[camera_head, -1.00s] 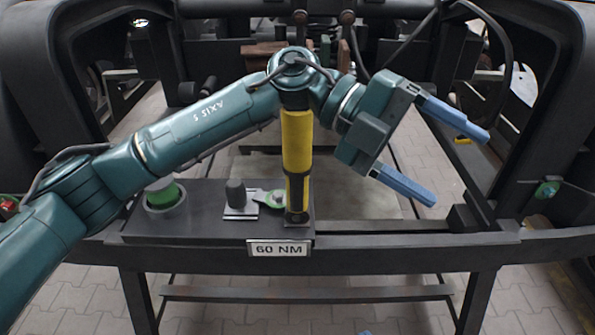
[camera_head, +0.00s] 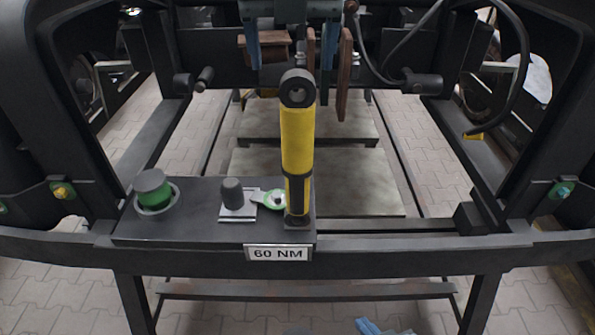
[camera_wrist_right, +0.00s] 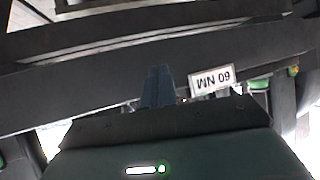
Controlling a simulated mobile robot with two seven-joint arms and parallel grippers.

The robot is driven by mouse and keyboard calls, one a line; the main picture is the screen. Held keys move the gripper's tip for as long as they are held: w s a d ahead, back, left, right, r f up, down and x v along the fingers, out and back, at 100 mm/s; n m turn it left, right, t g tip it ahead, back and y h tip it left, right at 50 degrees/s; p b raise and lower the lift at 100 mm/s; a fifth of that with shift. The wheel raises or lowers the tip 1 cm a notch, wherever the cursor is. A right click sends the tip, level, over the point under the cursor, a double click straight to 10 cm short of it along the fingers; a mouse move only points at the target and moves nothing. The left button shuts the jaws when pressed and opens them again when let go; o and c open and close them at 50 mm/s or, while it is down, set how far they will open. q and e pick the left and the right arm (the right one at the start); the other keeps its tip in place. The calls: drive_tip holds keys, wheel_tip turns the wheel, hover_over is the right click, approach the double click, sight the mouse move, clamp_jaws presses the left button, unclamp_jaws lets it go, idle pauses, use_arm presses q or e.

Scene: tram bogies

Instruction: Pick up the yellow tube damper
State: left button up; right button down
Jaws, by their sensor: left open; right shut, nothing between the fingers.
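The yellow tube damper (camera_head: 297,140) stands upright at the right end of a dark shelf, with a black ring eye on top and a black lower end in a small base. My left gripper (camera_head: 292,62) is at the top of the head view, its two blue fingers spread and pointing down, above the damper's top in the picture. Nothing is between them; the depth to the damper is unclear. My right gripper (camera_head: 372,327) shows only as blue fingertips at the bottom edge. In the right wrist view its blue fingers (camera_wrist_right: 158,85) are together and empty.
The dark shelf (camera_head: 190,222) also holds a green-and-grey round part (camera_head: 153,190), a grey knob (camera_head: 233,190) and a green-ringed part (camera_head: 275,199) beside the damper. A "60 NM" plate (camera_head: 278,253) is on the front beam. Reddish-brown parts (camera_head: 344,75) hang behind.

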sight(297, 95)
use_arm(q)
drive_tip(key=x, duration=0.2)
drive_tip(key=p+x, duration=0.1)
drive_tip(key=x, duration=0.4)
drive_tip(key=shift+w+d+f+p, duration=0.15)
drive_tip(key=shift+w+d+p, duration=0.05)
drive_tip(key=shift+d+p, duration=0.15)
drive_tip(key=shift+c, duration=0.2)
clamp_jaws()
idle(0.4)
